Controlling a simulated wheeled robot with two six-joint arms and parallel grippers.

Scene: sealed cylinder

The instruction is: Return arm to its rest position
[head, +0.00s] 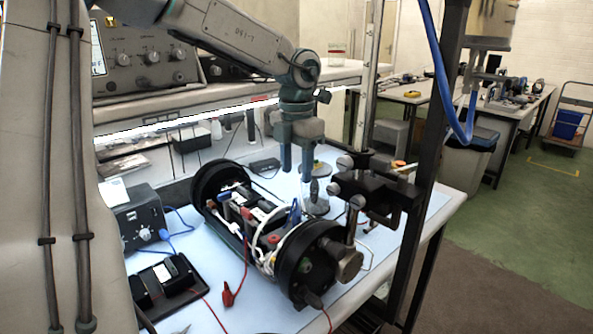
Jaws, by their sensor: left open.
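My left arm (235,32) comes in from the upper left, bends at a grey joint and points its gripper straight down. My left gripper (297,172) is open, with two bluish-grey fingers apart and nothing visible between them. It hangs above or behind the cylinder assembly on the bench; the exact height is hard to tell. The cylinder assembly (250,213) lies on its side, with a black ring at each end and electronics and wires between. My right gripper is not seen.
A metal clamp stand (372,190) and a dark upright post (437,130) stand close on the right. A black box (138,218) and red clip (228,294) lie at left and front. Instruments (146,52) fill the shelf behind. A blue cable (440,75) hangs at right.

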